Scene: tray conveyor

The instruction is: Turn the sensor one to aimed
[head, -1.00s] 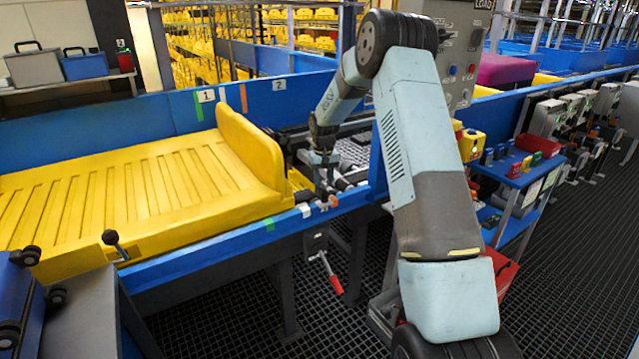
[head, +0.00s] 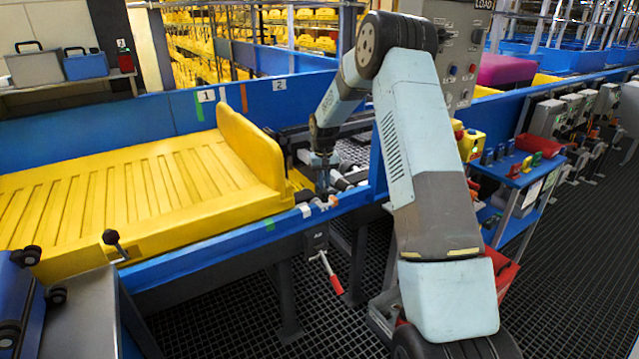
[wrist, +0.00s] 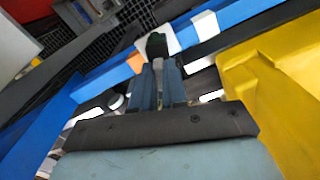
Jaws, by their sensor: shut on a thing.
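My gripper (head: 322,191) points down at the near blue rail, just right of the yellow tray's raised end. In the wrist view its two fingers (wrist: 158,66) are close together, shut on a small dark sensor head (wrist: 156,45). The sensor sits at a white patch on the blue rail, beside an orange mark. In the head view the sensor is mostly hidden by the gripper, and which way it faces is too small to tell. A label with the number 1 (head: 206,96) is on the far blue wall.
The yellow tray (head: 130,195) fills the belt at left; its side also shows in the wrist view (wrist: 285,85). A red-handled lever (head: 331,280) hangs under the near rail (head: 210,262). A control box (head: 462,60) and a blue shelf stand (head: 520,175) are at right.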

